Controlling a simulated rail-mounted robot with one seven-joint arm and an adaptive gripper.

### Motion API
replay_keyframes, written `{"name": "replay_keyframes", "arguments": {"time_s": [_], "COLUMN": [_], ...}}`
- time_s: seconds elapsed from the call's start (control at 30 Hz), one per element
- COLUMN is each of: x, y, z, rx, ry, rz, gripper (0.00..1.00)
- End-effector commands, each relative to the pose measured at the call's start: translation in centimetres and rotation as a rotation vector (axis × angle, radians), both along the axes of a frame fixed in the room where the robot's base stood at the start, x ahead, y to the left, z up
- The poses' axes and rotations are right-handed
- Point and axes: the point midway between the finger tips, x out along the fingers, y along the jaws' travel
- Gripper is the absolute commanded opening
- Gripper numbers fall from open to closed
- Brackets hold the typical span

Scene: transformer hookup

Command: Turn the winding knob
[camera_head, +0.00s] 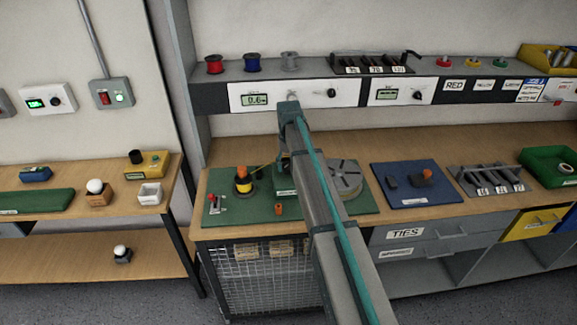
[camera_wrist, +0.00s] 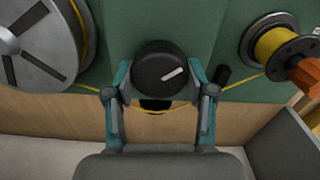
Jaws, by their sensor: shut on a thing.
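The winding knob (camera_wrist: 158,67) is a round black knob with a white pointer line, in the upper middle of the wrist view. The line slants up toward the right. My gripper (camera_wrist: 160,78) has a teal-edged finger on each side of the knob and is shut on it. A yellow wire (camera_wrist: 240,82) runs from the yellow spool (camera_wrist: 277,45) on the right, passes below the knob and reaches the grey slotted reel (camera_wrist: 38,45) on the left. In the head view my arm hides the knob and the fingers.
The green mat (camera_head: 225,208) on the bench carries the yellow spool and the grey slotted reel (camera_head: 347,178). A small orange piece (camera_head: 279,209) stands near the mat's front. A blue mat (camera_head: 412,188) lies to the right. A shelf with a display panel (camera_head: 255,100) runs behind.

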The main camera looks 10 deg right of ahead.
Motion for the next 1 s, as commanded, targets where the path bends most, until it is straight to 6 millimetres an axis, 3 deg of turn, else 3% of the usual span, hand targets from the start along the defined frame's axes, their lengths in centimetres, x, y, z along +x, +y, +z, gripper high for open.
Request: {"name": "replay_keyframes", "arguments": {"time_s": [0.6, 1.0], "x": [0.02, 0.0], "y": [-0.19, -0.25], "z": [0.04, 0.08], "rx": [0.001, 0.0], "ry": [-0.002, -0.002], "rz": [-0.548, -0.721], "gripper": [0.2, 0.2]}}
